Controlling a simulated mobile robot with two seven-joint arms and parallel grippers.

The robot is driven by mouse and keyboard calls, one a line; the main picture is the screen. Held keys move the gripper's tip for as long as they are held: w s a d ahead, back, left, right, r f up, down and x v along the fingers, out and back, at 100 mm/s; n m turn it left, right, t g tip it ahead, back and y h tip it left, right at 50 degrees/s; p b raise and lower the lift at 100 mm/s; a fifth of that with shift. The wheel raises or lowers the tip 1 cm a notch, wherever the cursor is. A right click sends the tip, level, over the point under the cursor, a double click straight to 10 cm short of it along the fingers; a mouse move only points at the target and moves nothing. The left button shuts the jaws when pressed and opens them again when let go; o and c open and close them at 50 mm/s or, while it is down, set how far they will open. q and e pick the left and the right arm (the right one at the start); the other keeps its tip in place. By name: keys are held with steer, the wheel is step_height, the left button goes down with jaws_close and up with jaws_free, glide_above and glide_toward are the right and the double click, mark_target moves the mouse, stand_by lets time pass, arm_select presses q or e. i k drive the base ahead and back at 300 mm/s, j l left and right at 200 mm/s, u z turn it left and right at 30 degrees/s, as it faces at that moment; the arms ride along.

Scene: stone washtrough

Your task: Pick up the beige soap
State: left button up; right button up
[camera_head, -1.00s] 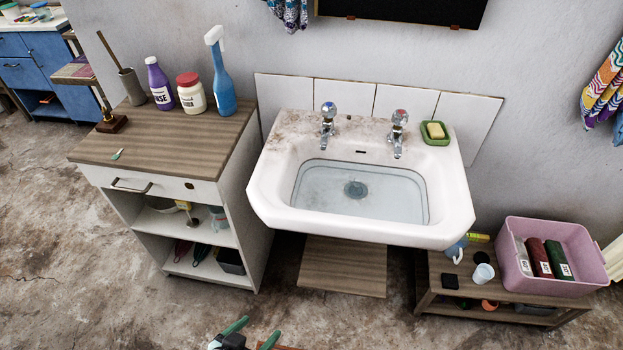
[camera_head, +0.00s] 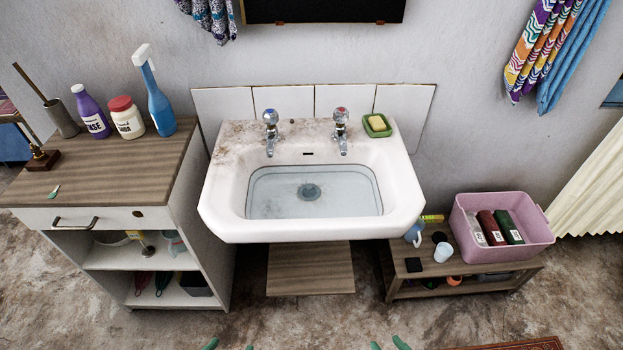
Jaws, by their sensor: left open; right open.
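The beige soap (camera_head: 377,122) lies in a small green soap dish (camera_head: 386,132) on the back right corner of the white sink (camera_head: 407,190). My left gripper (camera_head: 230,346) shows only as green fingertips at the bottom edge, left of centre. My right gripper (camera_head: 389,344) shows as green fingertips at the bottom edge, right of centre. The tips of each stand apart with nothing seen between them. Both are far from the soap, low in front of the sink. The rest of both grippers is out of frame.
Two taps (camera_head: 341,135) stand left of the soap dish, and the basin holds water (camera_head: 315,195). A cabinet (camera_head: 120,165) with bottles and a blue spray bottle (camera_head: 160,105) stands at left. A low bench (camera_head: 410,268) with a pink crate (camera_head: 540,232) is at right.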

mark_target(376, 123)
steer(key=l+u, duration=0.15)
steer(key=u, duration=0.6)
steer(key=l+u, duration=0.3)
steer(key=l, duration=0.15)
steer(key=l+u, duration=0.3)
steer(key=l, duration=0.15)
steer(key=k+l, duration=0.1)
steer(key=l, duration=0.25)
steer(key=k+l+u, duration=0.1)
steer(key=l, duration=0.3)
steer(key=k+l, duration=0.1)
steer(key=l, duration=0.25)
steer(key=k+l+u, duration=0.15)
steer(key=l, duration=0.55)
